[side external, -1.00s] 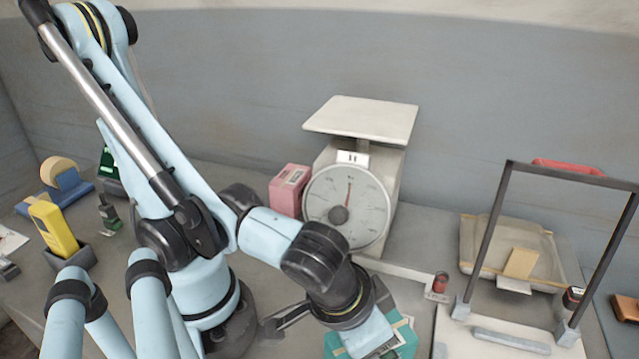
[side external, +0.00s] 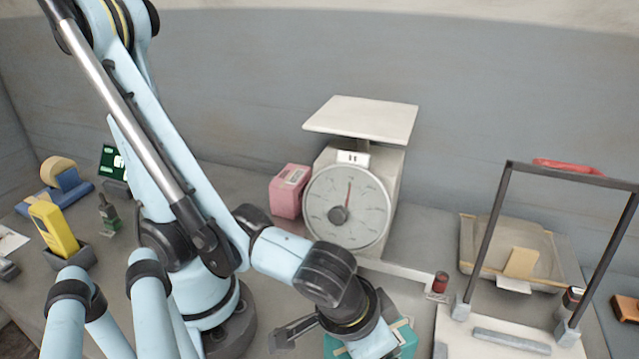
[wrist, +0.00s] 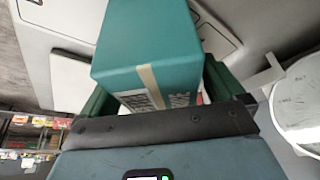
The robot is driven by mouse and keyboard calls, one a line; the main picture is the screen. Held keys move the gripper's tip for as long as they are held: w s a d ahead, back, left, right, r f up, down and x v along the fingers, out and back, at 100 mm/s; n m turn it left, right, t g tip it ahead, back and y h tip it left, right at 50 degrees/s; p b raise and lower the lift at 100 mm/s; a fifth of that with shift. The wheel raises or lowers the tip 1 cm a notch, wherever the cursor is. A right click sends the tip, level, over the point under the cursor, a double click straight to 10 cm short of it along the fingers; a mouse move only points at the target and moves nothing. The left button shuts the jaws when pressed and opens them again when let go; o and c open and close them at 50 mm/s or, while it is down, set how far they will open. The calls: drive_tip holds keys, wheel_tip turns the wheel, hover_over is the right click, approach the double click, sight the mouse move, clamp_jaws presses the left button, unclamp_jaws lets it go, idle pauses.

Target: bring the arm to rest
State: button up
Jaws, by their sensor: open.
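My gripper (wrist: 158,95) is open, with a dark green finger on either side of a teal box (wrist: 150,45) in the wrist view. The box has a tan tape strip and a printed label. I cannot tell whether the fingers touch it. In the side external view my wrist hangs low at the bottom centre, and the fingers are out of sight. Part of the teal box (side external: 407,341) shows behind my wrist there.
A dial scale (side external: 345,207) with a flat pan stands behind my wrist, a pink box (side external: 287,194) at its left. On the right are a dark frame (side external: 489,240) and a shallow tray (side external: 470,240). A yellow device (side external: 53,228) and tape dispenser (side external: 68,190) stand at left.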

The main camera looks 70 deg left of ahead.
drive_tip(key=shift+r, duration=0.1)
drive_tip(key=shift+v, duration=3.8)
drive_tip(key=shift+x, duration=3.9)
wheel_tip(320, 180, up, 17)
drive_tip(key=shift+f, duration=0.2)
drive_tip(key=shift+f, duration=6.1)
drive_tip(key=shift+r, duration=0.2)
